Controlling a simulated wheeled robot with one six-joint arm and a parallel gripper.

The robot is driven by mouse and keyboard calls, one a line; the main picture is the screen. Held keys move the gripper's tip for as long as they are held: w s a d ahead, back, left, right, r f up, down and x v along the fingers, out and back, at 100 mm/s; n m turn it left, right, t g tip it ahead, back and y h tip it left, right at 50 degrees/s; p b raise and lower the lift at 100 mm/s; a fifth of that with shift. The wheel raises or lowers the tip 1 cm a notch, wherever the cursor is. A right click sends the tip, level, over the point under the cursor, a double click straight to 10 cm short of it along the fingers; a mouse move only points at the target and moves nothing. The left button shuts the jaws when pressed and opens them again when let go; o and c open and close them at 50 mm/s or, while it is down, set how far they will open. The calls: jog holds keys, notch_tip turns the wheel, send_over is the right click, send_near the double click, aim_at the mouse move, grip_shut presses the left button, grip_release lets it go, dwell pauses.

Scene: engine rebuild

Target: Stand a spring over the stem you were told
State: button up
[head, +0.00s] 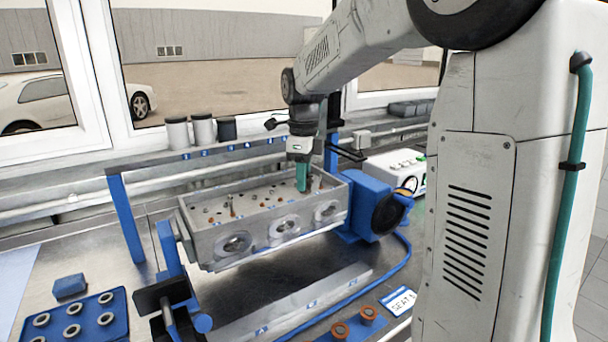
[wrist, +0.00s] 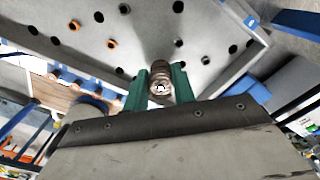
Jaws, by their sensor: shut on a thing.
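My gripper (head: 303,185) has green fingers and is down inside the grey cylinder head (head: 210,250) near its right end. In the wrist view the fingers are shut on a dark coil spring (wrist: 159,70), seen nearly end-on with a shiny centre. The spring cannot be made out in the head view. A thin stem (head: 232,208) stands left of my gripper. I cannot tell whether the spring is around a stem.
A blue motor-like unit (head: 368,205) stands at the cylinder head's right end. A blue tray (head: 95,300) with several rings lies front left. Two copper-coloured parts (head: 368,313) stand by a "SEAT" label (head: 401,299). A blue-posted rail (head: 120,215) runs behind the head.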

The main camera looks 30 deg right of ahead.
jog(key=o, duration=1)
jog(key=shift+o, duration=0.2)
